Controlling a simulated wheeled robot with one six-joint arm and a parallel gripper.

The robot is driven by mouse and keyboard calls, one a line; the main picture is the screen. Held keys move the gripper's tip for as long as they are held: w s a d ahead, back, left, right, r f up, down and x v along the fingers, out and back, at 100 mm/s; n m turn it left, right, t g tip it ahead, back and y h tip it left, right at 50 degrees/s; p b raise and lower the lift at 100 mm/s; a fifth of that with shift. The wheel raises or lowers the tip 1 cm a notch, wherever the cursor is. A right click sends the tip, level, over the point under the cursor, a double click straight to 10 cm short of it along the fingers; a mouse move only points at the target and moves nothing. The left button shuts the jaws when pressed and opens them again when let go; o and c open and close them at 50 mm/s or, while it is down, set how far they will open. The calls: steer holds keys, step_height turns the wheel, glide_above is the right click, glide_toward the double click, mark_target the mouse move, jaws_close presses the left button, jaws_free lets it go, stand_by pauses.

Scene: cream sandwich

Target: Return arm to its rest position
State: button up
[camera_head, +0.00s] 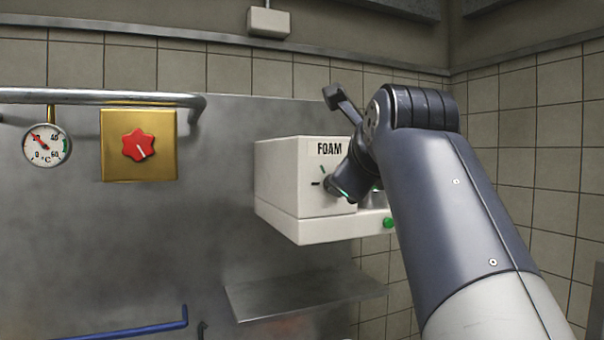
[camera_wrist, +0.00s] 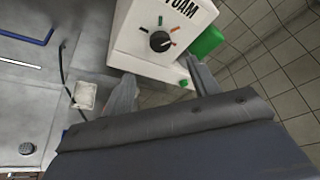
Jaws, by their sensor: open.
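My arm (camera_head: 450,190) reaches up from the lower right in the head view, bent at its top joint. Its far end is in front of the white FOAM machine (camera_head: 285,185), and the arm partly hides the machine's front. In the wrist view my gripper (camera_wrist: 160,84) is open, with its two fingers apart and nothing seen between them. The FOAM machine (camera_wrist: 130,30) is just beyond the fingers there, with its black dial (camera_wrist: 159,41) and a small green button (camera_wrist: 183,83). I cannot tell whether a finger touches it.
A metal shelf (camera_head: 300,294) sits below the machine. A gold plate with a red knob (camera_head: 138,145), a temperature gauge (camera_head: 47,145) and a pipe (camera_head: 90,96) are on the left. A green object (camera_wrist: 206,43) is beside the machine in the wrist view.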

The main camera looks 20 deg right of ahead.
steer(key=shift+w, duration=0.1)
steer(key=p+x, duration=0.1)
steer(key=x, duration=0.9)
steer(key=shift+w+p, duration=0.3)
steer(key=shift+p, duration=0.1)
steer(key=shift+d, duration=0.1)
steer(key=shift+r+p, duration=0.1)
steer(key=shift+p, duration=0.2)
